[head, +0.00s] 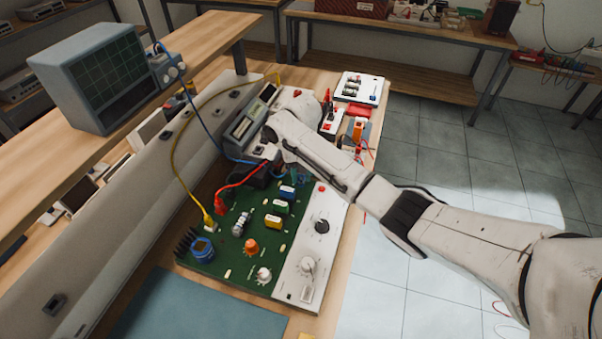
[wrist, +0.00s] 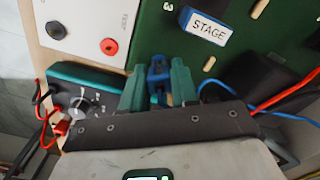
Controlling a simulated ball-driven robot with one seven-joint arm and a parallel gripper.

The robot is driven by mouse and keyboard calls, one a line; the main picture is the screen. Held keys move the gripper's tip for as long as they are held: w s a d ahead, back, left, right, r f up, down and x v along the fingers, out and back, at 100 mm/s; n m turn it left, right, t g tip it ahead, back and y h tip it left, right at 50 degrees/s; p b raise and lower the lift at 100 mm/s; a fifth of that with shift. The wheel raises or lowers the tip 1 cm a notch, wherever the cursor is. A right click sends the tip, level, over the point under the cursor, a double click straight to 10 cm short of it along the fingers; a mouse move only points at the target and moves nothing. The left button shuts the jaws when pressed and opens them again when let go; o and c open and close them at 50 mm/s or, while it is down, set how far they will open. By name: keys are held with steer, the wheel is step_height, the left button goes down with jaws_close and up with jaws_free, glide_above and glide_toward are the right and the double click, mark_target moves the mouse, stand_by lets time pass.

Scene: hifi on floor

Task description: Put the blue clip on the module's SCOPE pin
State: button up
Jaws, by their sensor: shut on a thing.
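The blue clip (wrist: 157,82) is between the green fingertips of my gripper (wrist: 158,75) in the wrist view, shut on it. Its blue cable (wrist: 218,87) runs off to the right. The clip is over or near the edge of the green module (wrist: 150,45); I cannot tell whether it touches a pin. The blue cable (head: 198,118) runs there from the oscilloscope (head: 108,80). A blue block (wrist: 207,28) reads STAGE. I cannot make out the SCOPE pin.
A yellow clip (head: 208,221) and a red clip (head: 221,197) with cables are on the module's left side. A dial meter (wrist: 82,103) with red and black leads is beside the gripper. A blue mat (head: 195,308) lies clear in front.

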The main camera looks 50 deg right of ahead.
steer(key=shift+f, duration=0.3)
stand_by(0.5)
steer(key=o, duration=1)
steer(key=shift+c, duration=0.2)
step_height(320, 180, up, 11)
steer(key=shift+f, duration=0.1)
